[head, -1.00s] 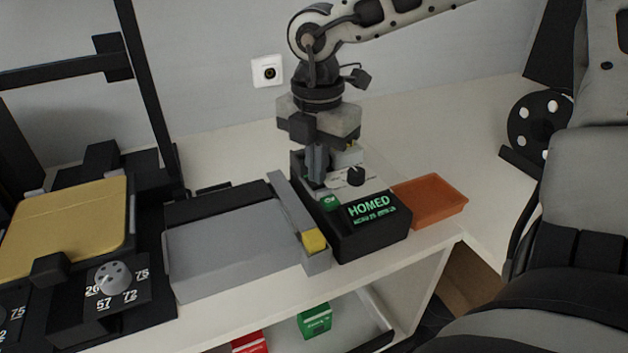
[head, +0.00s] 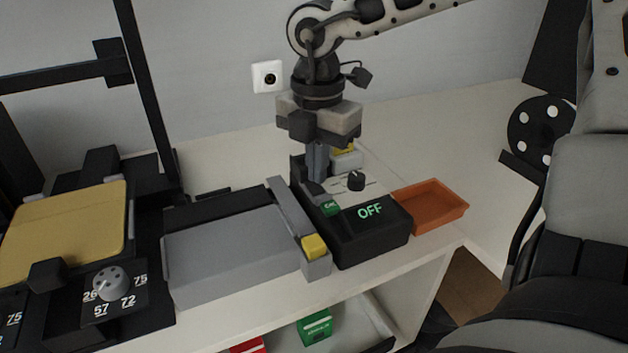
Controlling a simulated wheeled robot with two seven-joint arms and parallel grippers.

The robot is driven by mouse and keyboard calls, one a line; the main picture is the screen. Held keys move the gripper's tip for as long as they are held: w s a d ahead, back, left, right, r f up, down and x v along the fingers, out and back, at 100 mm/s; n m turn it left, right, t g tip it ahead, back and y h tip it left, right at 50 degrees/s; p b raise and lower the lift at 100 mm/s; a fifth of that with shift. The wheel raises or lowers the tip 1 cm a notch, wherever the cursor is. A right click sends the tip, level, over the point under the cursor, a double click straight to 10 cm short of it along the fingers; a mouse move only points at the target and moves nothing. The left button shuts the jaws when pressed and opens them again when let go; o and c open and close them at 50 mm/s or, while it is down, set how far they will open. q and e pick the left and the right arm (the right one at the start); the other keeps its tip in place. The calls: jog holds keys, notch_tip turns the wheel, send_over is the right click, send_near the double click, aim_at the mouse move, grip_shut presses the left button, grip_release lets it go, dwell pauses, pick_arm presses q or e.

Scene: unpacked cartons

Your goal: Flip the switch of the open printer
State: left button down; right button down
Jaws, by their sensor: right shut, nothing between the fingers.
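The open printer has a black frame (head: 148,90), a gold bed (head: 65,228) and a grey bed section at the left and centre. My right gripper (head: 317,184) points down over the back left part of the control box. It is shut and empty, its fingertips at or close to the box top. The switch cannot be made out; the fingers may hide it. My left gripper is out of view.
An orange tray (head: 430,205) sits empty, right of the control box. A grey bar with a yellow block (head: 314,246) runs along the box's left side. Green (head: 315,327) and red boxes lie on the shelf below. The back of the white table (head: 440,135) is clear.

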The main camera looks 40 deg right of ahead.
aim_at(317, 190)
jog(key=shift+r+p, duration=1)
jog(key=shift+r, duration=1.55)
